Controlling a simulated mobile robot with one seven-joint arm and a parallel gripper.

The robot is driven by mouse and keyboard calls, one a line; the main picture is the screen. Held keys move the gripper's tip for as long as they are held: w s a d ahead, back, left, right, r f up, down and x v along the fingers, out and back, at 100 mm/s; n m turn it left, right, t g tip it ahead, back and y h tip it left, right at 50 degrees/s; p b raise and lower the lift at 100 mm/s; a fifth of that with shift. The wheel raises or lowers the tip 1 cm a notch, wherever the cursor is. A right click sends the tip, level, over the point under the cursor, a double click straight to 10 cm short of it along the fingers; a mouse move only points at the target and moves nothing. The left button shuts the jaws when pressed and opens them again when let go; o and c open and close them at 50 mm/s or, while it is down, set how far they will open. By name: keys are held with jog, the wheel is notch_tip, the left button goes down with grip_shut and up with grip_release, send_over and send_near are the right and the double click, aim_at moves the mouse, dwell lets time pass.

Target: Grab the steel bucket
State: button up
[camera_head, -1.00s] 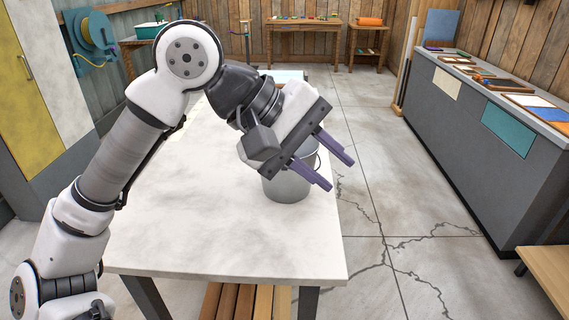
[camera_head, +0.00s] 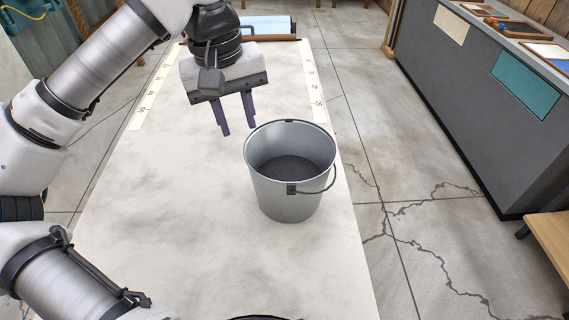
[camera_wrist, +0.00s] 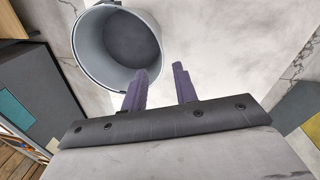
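The steel bucket (camera_head: 289,200) stands upright on the pale tabletop (camera_head: 190,230), near its right edge. It is grey, open at the top and dark inside, with its thin handle hanging down on the right side. My gripper (camera_head: 237,129) is above the table, behind and to the left of the bucket, with its two purple fingers apart and pointing down. Nothing is between the fingers. In the wrist view the bucket (camera_wrist: 90,50) is at the upper left, beyond the left finger; my gripper (camera_wrist: 160,85) is apart from it there as far as I can tell.
Two printed measuring strips (camera_head: 312,90) (camera_head: 155,95) lie along the table's far sides. A rolled blue sheet with a brown bar (camera_head: 262,30) is at the far end. A grey counter (camera_head: 470,120) stands to the right across the floor. The table's near and left surface is clear.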

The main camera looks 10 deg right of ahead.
aim_at(246, 153)
jog(key=f, duration=0.8)
jog(key=shift+s+d+p, duration=0.15)
jog(key=shift+d+p, duration=0.15)
jog(key=shift+d, duration=0.1)
jog(key=shift+w+d+f+p, duration=0.15)
jog(key=shift+f+p, duration=0.25)
jog(key=shift+f, duration=0.95)
jog(key=shift+w+d+f+p, duration=0.15)
jog(key=shift+f+p, duration=0.25)
jog(key=shift+f, duration=0.95)
grip_shut()
